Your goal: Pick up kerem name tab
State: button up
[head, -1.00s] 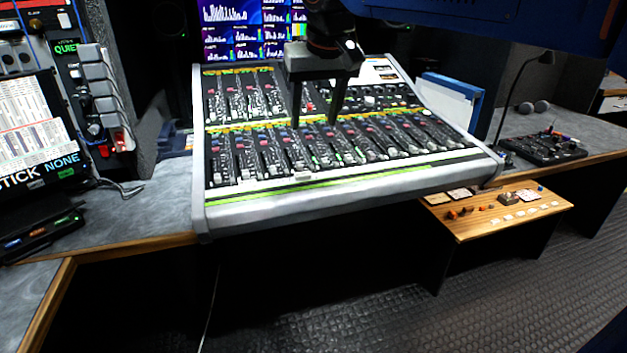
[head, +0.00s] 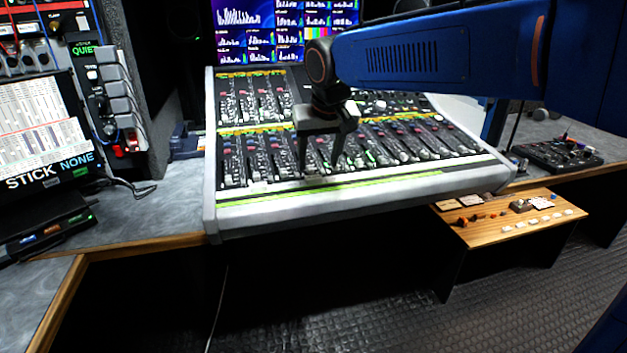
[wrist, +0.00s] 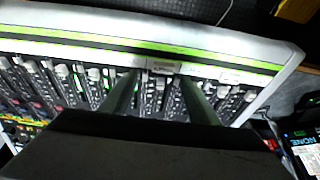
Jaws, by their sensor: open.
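A small pale name tab (wrist: 163,66) lies on the front strip of the mixing console (head: 225,212), beside the green line. Its lettering is too small to read, so I cannot confirm that it says Kerem. My gripper (head: 319,169) is open and points down over the lower fader rows near the front strip. In the wrist view the tab shows between and just beyond the two fingertips (wrist: 158,78), with nothing held. A second pale tab (wrist: 230,75) sits farther right on the same strip in the wrist view.
Rows of faders and knobs surround the fingers. Monitors (head: 285,28) stand behind the console. A wooden shelf (head: 480,236) with small objects sits at its lower right. A black control box (head: 558,153) is on the right desk. Open floor lies in front.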

aim_at(313, 176)
jog(key=x, duration=0.5)
jog(key=shift+a, duration=0.35)
jog(key=c, duration=1.1)
